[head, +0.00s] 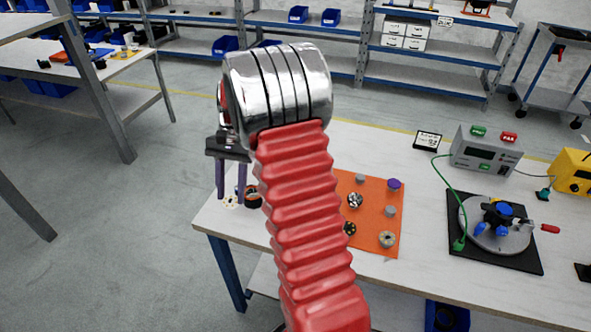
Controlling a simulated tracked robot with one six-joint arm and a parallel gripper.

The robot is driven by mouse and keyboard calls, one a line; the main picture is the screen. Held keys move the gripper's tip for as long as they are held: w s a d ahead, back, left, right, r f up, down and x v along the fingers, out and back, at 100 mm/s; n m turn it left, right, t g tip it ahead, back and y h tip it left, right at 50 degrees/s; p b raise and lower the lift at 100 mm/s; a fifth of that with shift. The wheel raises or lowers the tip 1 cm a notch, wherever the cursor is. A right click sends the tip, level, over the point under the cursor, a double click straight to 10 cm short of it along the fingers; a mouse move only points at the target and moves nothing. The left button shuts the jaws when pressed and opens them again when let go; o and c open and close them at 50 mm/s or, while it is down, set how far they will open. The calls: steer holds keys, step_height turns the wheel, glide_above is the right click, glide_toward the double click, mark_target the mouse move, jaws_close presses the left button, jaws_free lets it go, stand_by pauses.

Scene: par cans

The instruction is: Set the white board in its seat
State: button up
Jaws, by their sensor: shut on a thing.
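My gripper (231,196) is at the left end of the worktable, left of my red arm, with its two dark purple fingers pointing down. Between the fingertips is a small, pale round piece with dark and yellowish spots, which looks like the white board (231,202). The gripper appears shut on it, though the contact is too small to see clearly. A dark round housing (253,197) with an orange-brown inside stands just right of the fingers, partly hidden by my arm. I cannot tell whether it holds the board's seat.
An orange mat (375,220) holds several small round parts, including a purple-topped one (394,184). A turntable fixture (497,224) with a blue clamp stands to the right on a black plate. A grey tester box (486,149) is behind it. The pale tabletop (425,262) is clear between mat and fixture.

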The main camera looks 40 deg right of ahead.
steer(key=w+a+n+g+h, duration=0.1)
steer(key=w+a+n+h, duration=0.1)
steer(key=a+n, duration=0.4)
steer(key=w+a+f+n+g+h, duration=0.1)
steer(key=w+a+n, duration=0.3)
steer(key=a, duration=0.4)
steer(key=shift+a+f+n+h, duration=0.25)
steer(key=shift+a+n+h, duration=0.2)
steer(key=shift+n, duration=0.45)
steer(key=shift+w, duration=0.1)
